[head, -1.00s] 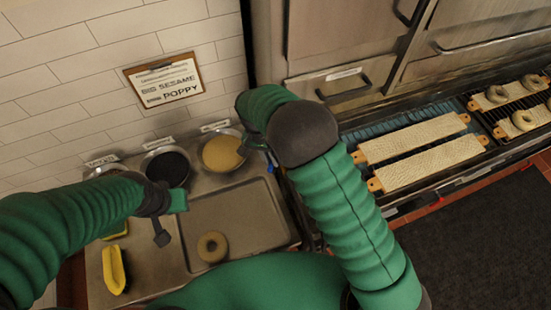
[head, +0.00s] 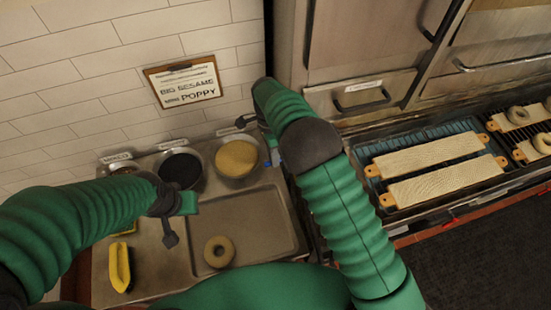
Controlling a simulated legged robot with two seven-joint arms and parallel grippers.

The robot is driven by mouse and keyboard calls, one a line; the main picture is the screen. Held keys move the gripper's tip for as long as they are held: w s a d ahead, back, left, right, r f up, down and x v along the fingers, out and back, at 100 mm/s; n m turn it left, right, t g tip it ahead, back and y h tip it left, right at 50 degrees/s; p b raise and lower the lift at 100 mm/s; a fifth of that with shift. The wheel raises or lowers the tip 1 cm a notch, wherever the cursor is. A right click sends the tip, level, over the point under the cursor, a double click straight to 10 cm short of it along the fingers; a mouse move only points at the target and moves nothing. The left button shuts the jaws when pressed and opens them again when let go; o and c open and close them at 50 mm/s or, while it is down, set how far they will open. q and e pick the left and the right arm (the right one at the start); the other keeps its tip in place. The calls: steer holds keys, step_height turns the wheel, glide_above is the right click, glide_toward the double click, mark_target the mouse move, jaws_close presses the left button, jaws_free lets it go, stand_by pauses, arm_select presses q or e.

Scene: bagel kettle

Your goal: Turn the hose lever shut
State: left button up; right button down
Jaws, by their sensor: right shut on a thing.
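I cannot make out the hose or its lever in the head view. My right gripper (head: 243,121) shows only in part, as a dark piece beside the bent green forearm, behind the sesame bowl at the wall. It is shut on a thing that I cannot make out. My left gripper (head: 170,238) is dark and points down above the left part of the steel counter. Whether its jaws are open or shut does not show, and nothing is seen in it.
Bowls of poppy (head: 179,168) and sesame (head: 236,157) stand along the wall. A bagel (head: 219,251) lies in the steel tray (head: 262,215). A yellow brush-like thing (head: 120,267) lies at left. Boards (head: 430,158) lie on the oven shelf at right.

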steer(key=shift+w+a+r+m, duration=0.1)
steer(key=shift+w+a+m, duration=0.05)
steer(key=shift+w+m, duration=0.3)
stand_by(0.3)
steer(key=c, duration=1.4)
jaws_free()
steer(key=shift+c, duration=0.2)
steer(key=shift+o, duration=0.3)
steer(key=shift+a, duration=0.1)
